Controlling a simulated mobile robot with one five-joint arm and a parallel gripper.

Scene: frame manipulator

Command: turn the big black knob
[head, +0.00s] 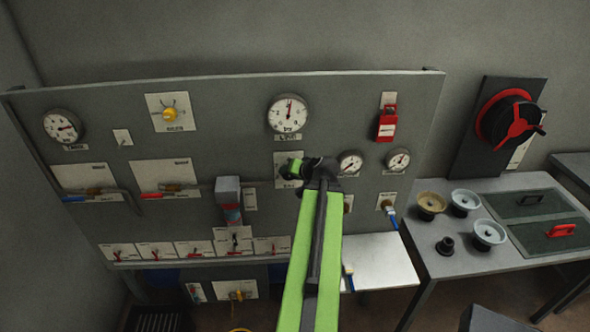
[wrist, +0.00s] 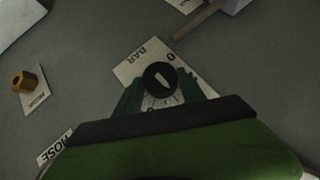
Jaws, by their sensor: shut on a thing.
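The big black knob (wrist: 161,77) shows in the wrist view as a round black cap with a pale pointer mark. It sits on a white dial plate (wrist: 137,63) marked BAR, with 0 and a scale. My gripper (wrist: 163,91) has one green finger on each side of the knob and is shut on it. In the head view my gripper (head: 296,169) is at the panel over the plate (head: 280,182), below the large middle gauge. The knob itself is mostly hidden there by the gripper and arm.
The grey panel (head: 230,110) carries gauges, a yellow knob (head: 170,114), a red lockout switch (head: 387,122), lever valves and small red switches. A bench (head: 450,265) with round handwheels stands to the right. In the wrist view a brass hex fitting (wrist: 28,80) sits left.

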